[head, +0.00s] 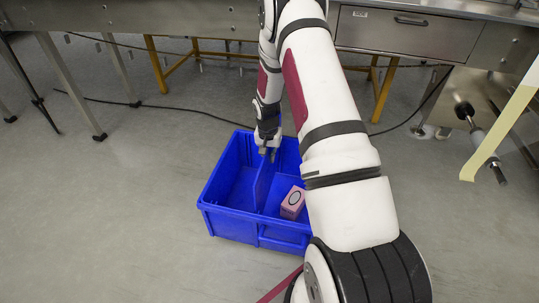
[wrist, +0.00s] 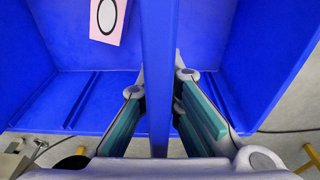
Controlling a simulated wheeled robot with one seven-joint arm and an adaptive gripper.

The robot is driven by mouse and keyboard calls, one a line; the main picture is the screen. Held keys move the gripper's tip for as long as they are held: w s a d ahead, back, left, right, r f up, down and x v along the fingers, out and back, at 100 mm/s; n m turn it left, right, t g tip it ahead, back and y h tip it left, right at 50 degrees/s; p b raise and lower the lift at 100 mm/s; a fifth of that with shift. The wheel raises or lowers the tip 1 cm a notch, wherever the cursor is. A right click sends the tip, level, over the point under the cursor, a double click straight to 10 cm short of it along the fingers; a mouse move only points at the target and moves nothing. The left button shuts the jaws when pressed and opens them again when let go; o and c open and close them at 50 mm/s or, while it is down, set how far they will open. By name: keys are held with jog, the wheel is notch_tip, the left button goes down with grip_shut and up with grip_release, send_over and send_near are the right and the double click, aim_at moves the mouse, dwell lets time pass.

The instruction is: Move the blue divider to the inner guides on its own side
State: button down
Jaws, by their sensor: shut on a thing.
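The blue divider (head: 264,187) stands upright in the blue bin (head: 232,222) on the floor, running from the near wall toward the far wall. In the wrist view the divider (wrist: 159,60) runs down the middle of the picture. My gripper (head: 267,150) reaches down at the bin's far end and is shut on the divider, one finger on each side of it; the fingers also show in the wrist view (wrist: 160,110). Raised guide ribs (wrist: 82,98) show left of the divider, and another rib (wrist: 227,100) shows to its right. The fingers hide where the divider meets the wall.
A pink box (head: 292,202) with a black oval lies in the bin's right compartment; the left compartment looks empty. My arm covers the bin's right side. A steel table with a drawer (head: 404,33) stands behind. Open floor lies to the left.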

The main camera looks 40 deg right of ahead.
aim_at(270, 166)
jog(key=shift+f, duration=2.5)
jog(key=c, duration=1.7)
grip_release()
jog(key=r, duration=0.8)
jog(key=s+a+r, duration=0.1)
jog(key=r, duration=0.2)
jog(key=shift+a+r, duration=0.1)
jog(key=shift+r, duration=0.3)
jog(key=shift+w, duration=0.1)
